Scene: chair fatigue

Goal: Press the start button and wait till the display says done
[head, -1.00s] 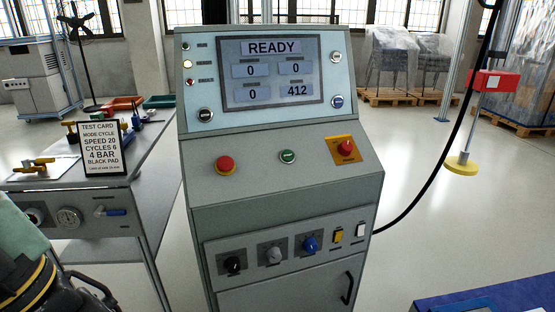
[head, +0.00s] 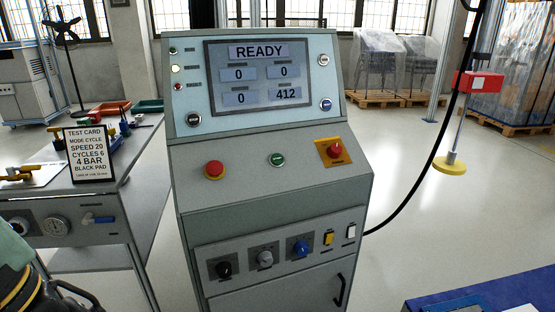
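The grey control console (head: 270,222) stands upright in the middle of the head view. Its display (head: 262,76) reads READY at the top, with the values 0, 0, 0 and 412 below. A green button (head: 277,160), which looks like the start button, sits in the middle of the sloped panel; its label is too small to read.
A side table (head: 150,150) at left carries a test card (head: 89,155) reading cycle, speed 20, cycles 6, 4 bar, black pad. A black cable (head: 440,150) hangs at right beside a red box (head: 478,82). A blue surface (head: 480,298) is at lower right.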

